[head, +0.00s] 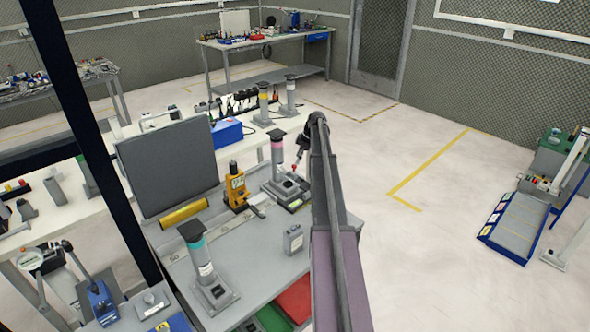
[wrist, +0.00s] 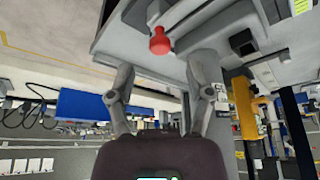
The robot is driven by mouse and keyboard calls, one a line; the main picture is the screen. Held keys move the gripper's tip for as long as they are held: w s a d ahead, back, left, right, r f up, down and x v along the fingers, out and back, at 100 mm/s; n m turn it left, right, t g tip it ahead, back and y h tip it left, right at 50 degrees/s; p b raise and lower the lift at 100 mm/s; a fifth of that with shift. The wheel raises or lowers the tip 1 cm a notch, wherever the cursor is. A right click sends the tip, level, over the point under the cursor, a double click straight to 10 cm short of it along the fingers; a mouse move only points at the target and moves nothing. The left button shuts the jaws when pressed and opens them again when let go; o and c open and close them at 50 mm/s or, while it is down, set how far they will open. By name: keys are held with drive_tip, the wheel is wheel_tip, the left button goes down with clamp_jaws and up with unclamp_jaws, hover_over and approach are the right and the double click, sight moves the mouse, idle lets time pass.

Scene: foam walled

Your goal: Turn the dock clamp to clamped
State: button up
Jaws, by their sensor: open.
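The dock clamp shows as a lever with a red knob (head: 293,167) on a grey dock base (head: 287,190), beside an upright grey cylinder with a pink band (head: 278,155). The red knob also shows in the wrist view (wrist: 159,42), centred just beyond my fingertips. My gripper (wrist: 163,68) is open, with one finger to each side of the knob's line and nothing held. In the head view my gripper (head: 302,143) is small and dark at the arm's end, just above the knob. I cannot tell the clamp's marked position.
A yellow device (head: 236,188) stands left of the dock. A teal-banded cylinder (head: 201,257) and a small grey box (head: 293,240) stand nearer on the bench (head: 250,255). A grey panel (head: 168,165) rises at the left. A blue box (head: 226,131) sits behind.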

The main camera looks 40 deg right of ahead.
sight(294, 165)
drive_tip(key=shift+b+x, duration=1.45)
drive_tip(key=shift+x, duration=0.45)
clamp_jaws()
